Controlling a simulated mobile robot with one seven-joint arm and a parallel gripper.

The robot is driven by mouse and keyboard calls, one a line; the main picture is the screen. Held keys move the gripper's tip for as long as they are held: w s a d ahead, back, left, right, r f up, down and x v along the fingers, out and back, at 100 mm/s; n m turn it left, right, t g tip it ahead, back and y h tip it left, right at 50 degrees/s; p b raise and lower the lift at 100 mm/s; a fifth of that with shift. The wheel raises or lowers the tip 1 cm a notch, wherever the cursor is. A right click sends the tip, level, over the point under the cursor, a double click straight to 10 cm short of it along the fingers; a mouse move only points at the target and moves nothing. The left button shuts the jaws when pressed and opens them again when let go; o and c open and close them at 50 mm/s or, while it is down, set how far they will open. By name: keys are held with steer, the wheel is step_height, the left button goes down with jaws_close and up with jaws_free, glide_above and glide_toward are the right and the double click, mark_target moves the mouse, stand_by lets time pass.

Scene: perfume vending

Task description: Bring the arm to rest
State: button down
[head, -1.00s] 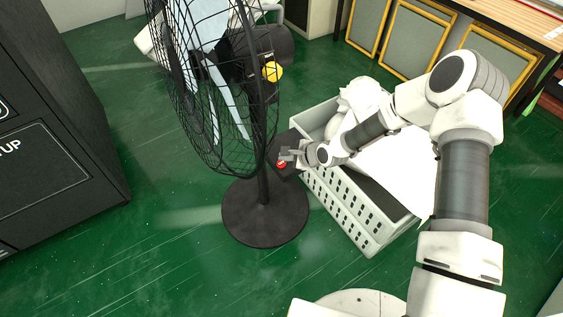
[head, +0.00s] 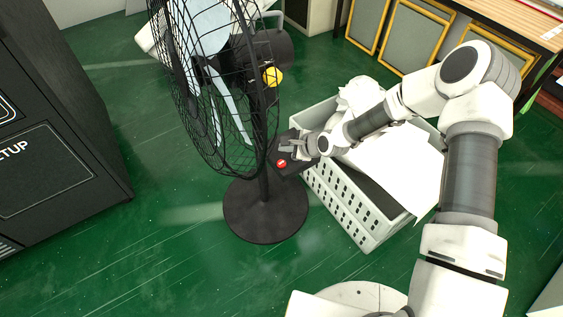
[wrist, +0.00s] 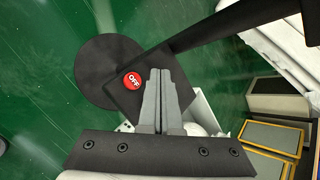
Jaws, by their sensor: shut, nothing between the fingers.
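My gripper (head: 287,147) is shut and empty, near the black control box of the fan. In the wrist view my gripper (wrist: 159,75) has its two grey fingers together, pointing at the box beside the red OFF button (wrist: 132,81). The red button (head: 281,163) also shows in the head view, just below my fingertips. I cannot tell whether the fingers touch the box (wrist: 124,101). My arm reaches in from the right, bent at the elbow, above a grey crate.
A black stand fan (head: 222,90) with a round base (head: 265,212) stands left of my gripper. The grey crate (head: 345,205) holds white bags or cloth. A black cabinet (head: 50,130) is at left, a wooden table (head: 515,22) at upper right. Green floor is clear at lower left.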

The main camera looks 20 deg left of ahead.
stand_by(0.4)
steer(key=s+d+r+n+h, duration=0.2)
steer(key=d+r+n, duration=0.1)
steer(key=d+r, duration=0.5)
steer(key=s+d+r+n+t+h, duration=0.1)
steer(key=d+r+n+h, duration=0.2)
steer(key=d+r, duration=0.5)
steer(key=s+d+r+n+h, duration=0.2)
steer(key=d+r+n, duration=0.3)
steer(key=r, duration=0.5)
steer(key=s+d+r+n, duration=0.1)
steer(key=s+d+r, duration=0.25)
steer(key=s, duration=0.35)
steer(key=s+d+r+n+h+p, duration=0.1)
steer(key=s+d+r+n, duration=0.15)
steer(key=s+r, duration=0.4)
steer(key=s+d+r, duration=0.2)
steer(key=s+d, duration=0.1)
steer(key=s, duration=0.5)
step_height(320, 180, up, 17)
steer(key=p, duration=1.6)
steer(key=shift+d+p, duration=0.15)
steer(key=shift+p, duration=0.15)
steer(key=shift+f, duration=0.1)
